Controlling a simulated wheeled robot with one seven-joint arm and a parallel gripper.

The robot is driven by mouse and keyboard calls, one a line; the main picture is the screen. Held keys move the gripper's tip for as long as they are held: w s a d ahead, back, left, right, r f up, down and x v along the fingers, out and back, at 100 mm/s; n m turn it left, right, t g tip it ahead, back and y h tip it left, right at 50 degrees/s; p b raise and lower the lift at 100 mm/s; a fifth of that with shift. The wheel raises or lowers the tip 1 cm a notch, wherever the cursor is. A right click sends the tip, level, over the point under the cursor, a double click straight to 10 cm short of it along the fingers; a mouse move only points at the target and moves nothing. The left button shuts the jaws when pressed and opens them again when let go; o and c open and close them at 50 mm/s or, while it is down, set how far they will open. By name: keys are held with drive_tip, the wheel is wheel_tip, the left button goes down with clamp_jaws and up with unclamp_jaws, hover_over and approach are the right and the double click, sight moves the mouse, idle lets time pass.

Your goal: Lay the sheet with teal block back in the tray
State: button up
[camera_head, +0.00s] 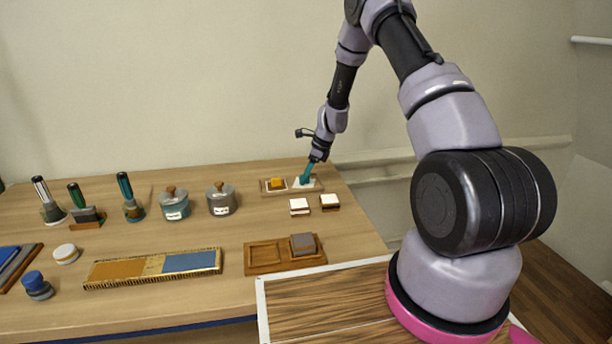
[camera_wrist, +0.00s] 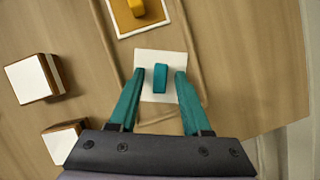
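The white sheet with the teal block (camera_wrist: 147,60) is in the wrist view, the teal block (camera_wrist: 160,78) standing at its middle. In the head view the sheet (camera_head: 297,184) is at the right side of the shallow wooden tray (camera_head: 264,192). It appears to lie within the tray's rim; whether it is fully flat I cannot tell. My gripper (camera_wrist: 159,73) has its teal fingers apart, one on each side of the block, with a gap on both sides. In the head view my gripper (camera_head: 306,179) points down at the sheet and partly hides the block.
A sheet with a yellow block (camera_head: 277,184) lies in the tray's left side. Two white-topped blocks (camera_head: 299,206) (camera_head: 330,202) stand just in front. A two-part wooden tray (camera_head: 264,256) with a grey-brown block is nearer. Lidded jars (camera_head: 221,200) stand to the left.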

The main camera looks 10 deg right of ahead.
drive_tip(key=s+d+r+n+t, duration=0.1)
drive_tip(key=s+r+n, duration=0.3)
drive_tip(key=r, duration=0.7)
drive_tip(key=s+d+r+n, duration=0.1)
drive_tip(key=s+r, duration=0.4)
drive_tip(key=r, duration=0.6)
drive_tip(key=s+d+r+n+t, duration=0.1)
drive_tip(key=s+d+r+n, duration=0.3)
drive_tip(key=r, duration=0.8)
drive_tip(key=s+r+n+t+h, duration=0.1)
drive_tip(key=s+r+n, duration=0.3)
drive_tip(key=s, duration=0.8)
drive_tip(key=s+r+n+t+h, duration=0.1)
drive_tip(key=s+r+n, duration=0.3)
drive_tip(key=s, duration=0.8)
drive_tip(key=shift+a+r+n+t, duration=0.25)
drive_tip(key=shift+a+n+t, duration=0.15)
drive_tip(key=shift+n+t, duration=0.35)
